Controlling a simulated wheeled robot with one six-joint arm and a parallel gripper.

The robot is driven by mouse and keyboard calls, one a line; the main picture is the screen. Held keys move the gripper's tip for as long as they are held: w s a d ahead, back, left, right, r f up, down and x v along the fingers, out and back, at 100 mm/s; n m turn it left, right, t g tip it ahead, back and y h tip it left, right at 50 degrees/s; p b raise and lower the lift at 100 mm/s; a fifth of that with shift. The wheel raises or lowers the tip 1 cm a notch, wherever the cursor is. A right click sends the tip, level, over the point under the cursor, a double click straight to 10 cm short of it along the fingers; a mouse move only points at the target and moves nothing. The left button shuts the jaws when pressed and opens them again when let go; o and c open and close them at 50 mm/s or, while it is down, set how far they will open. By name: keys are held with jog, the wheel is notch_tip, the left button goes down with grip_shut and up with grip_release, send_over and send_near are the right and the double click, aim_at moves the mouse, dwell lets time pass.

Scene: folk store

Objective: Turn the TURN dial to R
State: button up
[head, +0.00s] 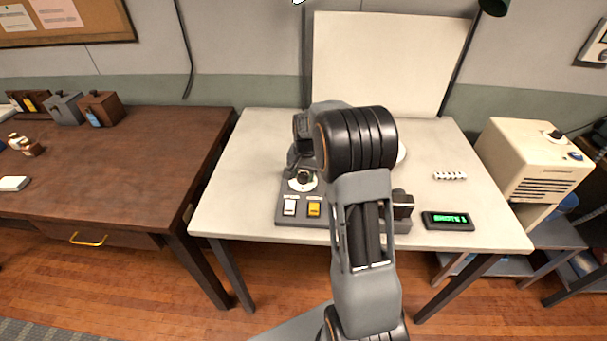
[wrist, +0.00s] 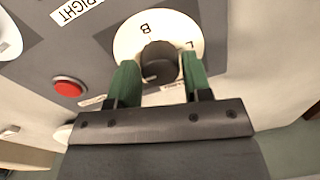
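The dial is a black round knob (wrist: 159,62) on a white disc (wrist: 128,42) in the wrist view. The letters B and L show on the disc; no R is visible, and part of the disc is hidden by my fingers. My gripper (wrist: 160,78) has its two green fingers on either side of the knob, very close to it. I cannot tell whether they touch it. In the head view the white disc (head: 303,186) sits at the left of the grey panel (head: 284,221), under my gripper. Where the knob points is unclear.
A red button (wrist: 69,87) and a RIGHT label (wrist: 76,10) are near the dial. My arm hides the panel's middle.

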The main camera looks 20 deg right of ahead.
aim_at(306, 175)
jog(key=o, duration=0.3)
jog(key=r, duration=1.3)
jog(key=shift+s+d+r, duration=0.25)
jog(key=shift+s+r, duration=0.05)
jog(key=shift+r, duration=0.1)
